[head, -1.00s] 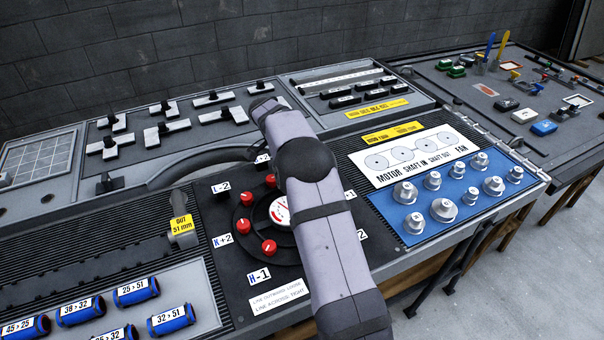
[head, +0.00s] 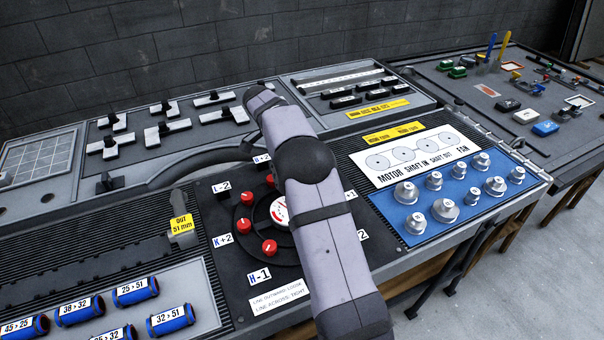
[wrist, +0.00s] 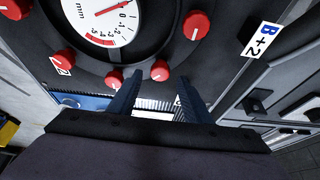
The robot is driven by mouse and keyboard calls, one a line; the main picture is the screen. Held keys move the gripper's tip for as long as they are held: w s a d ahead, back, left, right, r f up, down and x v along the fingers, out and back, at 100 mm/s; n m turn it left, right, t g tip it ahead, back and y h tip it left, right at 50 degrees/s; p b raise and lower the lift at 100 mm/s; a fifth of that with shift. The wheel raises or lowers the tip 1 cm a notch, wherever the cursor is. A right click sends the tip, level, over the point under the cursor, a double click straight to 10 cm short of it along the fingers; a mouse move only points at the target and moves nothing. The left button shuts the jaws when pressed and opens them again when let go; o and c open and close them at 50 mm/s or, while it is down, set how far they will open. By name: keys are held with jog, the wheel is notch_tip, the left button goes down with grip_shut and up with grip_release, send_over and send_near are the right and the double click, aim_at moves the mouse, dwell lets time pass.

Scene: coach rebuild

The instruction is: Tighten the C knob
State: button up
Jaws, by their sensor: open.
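The red knobs ring a round white dial (wrist: 98,18) on a black plate. In the wrist view, one red knob (wrist: 160,70) sits between the fingertips of my open gripper (wrist: 161,80), nearer the right finger; contact cannot be told. Its own label is not visible, so I cannot confirm that it is C. Another red knob (wrist: 114,79) is just left of the left finger. The knob (wrist: 196,25) nearest the B+2 label (wrist: 262,38) is farther up right. In the head view my arm covers my gripper and the right side of the ring.
A plate reading line outward loose, line across tight (head: 279,297) lies in front of the ring. A blue panel with silver knobs (head: 445,210) is at right. Blue cylinders (head: 135,291) lie at front left. A yellow-tagged block (head: 183,229) stands left of the ring.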

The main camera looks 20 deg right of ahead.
jog(key=shift+v, duration=2.15)
jog(key=s+a+f+n+y+p, duration=0.1)
jog(key=s+a+n, duration=0.3)
jog(key=s, duration=0.6)
jog(key=s+a+f+n+y+p, duration=0.1)
jog(key=s+a+n, duration=0.3)
jog(key=s+n, duration=0.4)
jog(key=s+a+f+n+y+p, duration=0.1)
jog(key=s+a+n, duration=0.4)
jog(key=s, duration=0.9)
jog(key=shift+s+a+n+y+p, duration=0.1)
jog(key=shift+s+n+y+p, duration=0.1)
jog(key=shift+n+y+p, duration=0.7)
jog(key=shift+m, duration=0.3)
